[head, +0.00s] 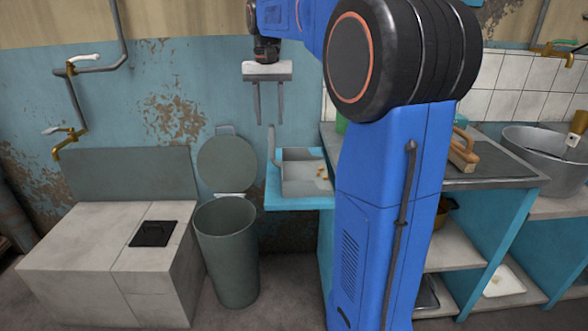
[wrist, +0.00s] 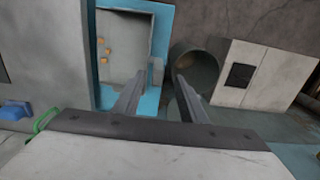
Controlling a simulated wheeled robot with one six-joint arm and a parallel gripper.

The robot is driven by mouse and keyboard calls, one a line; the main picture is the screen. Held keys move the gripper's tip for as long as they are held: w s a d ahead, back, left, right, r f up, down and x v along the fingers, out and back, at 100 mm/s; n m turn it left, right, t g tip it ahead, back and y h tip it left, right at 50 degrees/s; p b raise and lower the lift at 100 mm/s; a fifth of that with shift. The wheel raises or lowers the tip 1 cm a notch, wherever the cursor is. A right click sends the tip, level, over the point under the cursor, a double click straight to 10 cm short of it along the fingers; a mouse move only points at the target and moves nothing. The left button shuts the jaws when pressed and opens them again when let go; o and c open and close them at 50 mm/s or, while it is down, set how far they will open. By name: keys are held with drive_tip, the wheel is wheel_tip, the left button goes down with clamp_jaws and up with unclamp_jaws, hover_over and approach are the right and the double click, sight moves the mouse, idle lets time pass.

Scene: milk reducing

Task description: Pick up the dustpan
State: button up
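The dustpan (head: 303,178) is a grey metal pan on a small blue shelf (head: 300,203) against the wall. A few orange-brown bits lie in it. Its handle (head: 272,147) rises at the pan's left side. My gripper (head: 269,122) is open and empty, pointing down above the handle, apart from it. In the wrist view the dustpan (wrist: 122,32) shows at upper left, with the handle (wrist: 157,72) just beyond and between the two spread fingers (wrist: 159,82). My blue arm hides part of the area right of the shelf in the head view.
A grey-green bin (head: 227,255) with its lid raised stands left of the shelf. A pale box bench (head: 100,250) with a black plate is farther left.

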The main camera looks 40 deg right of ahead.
sight(273, 151)
wheel_tip(273, 151, down, 7)
drive_tip(key=shift+w+d+f, duration=0.1)
drive_tip(key=shift+d+f, duration=0.1)
drive_tip(key=shift+f, duration=1.15)
drive_tip(key=shift+w+d+f, duration=0.1)
drive_tip(key=shift+d+f, duration=0.1)
drive_tip(key=shift+f, duration=1.1)
clamp_jaws()
